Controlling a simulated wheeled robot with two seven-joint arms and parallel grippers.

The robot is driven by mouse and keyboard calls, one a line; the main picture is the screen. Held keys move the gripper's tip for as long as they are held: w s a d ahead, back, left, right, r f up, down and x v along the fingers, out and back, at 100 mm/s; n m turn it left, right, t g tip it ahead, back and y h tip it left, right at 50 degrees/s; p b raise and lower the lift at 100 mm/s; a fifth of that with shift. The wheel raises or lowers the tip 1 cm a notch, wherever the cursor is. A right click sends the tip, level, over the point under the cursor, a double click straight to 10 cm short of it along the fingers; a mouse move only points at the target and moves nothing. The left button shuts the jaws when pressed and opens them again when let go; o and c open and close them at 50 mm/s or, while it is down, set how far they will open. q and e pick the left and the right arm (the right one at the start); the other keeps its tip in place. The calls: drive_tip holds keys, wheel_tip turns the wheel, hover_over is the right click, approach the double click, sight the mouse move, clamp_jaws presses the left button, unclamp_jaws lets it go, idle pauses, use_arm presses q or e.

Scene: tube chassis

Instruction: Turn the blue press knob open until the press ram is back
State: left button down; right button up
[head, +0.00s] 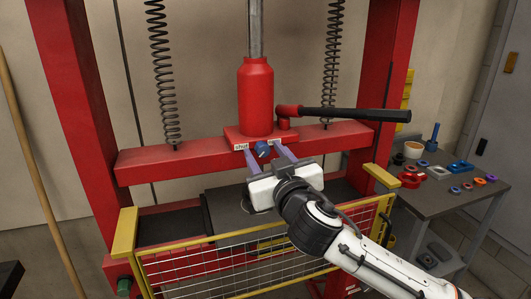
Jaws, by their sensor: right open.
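The blue press knob (262,149) sits on the front of the red cross beam, below the red bottle jack (256,98). A small label reading "shut" (241,147) is left of it, and another label is partly hidden on its right. My right gripper (263,152) is open, with one finger on each side of the knob; I cannot tell whether they touch it. The press ram (255,30) is a grey rod rising from the top of the jack. My left gripper is not in view.
A black-handled pump lever (350,114) sticks out right of the jack. Coil springs (162,75) hang on both sides. A yellow-framed mesh guard (220,264) stands in front below my gripper. A side table (440,190) at the right holds several small coloured parts.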

drive_tip(key=c, duration=1.1)
drive_tip(key=shift+o, duration=0.2)
drive_tip(key=shift+n, duration=0.5)
drive_tip(key=n+p, duration=0.1)
drive_tip(key=n, duration=0.2)
drive_tip(key=shift+p, duration=0.3)
drive_tip(key=n, duration=0.2)
drive_tip(key=shift+n+p, duration=0.3)
drive_tip(key=shift+p, duration=0.05)
drive_tip(key=n, duration=0.6)
drive_tip(key=shift+f+n, duration=0.25)
drive_tip(key=shift+n, duration=0.05)
drive_tip(key=n, duration=0.5)
drive_tip(key=shift+f+y, duration=0.1)
drive_tip(key=shift+y, duration=0.2)
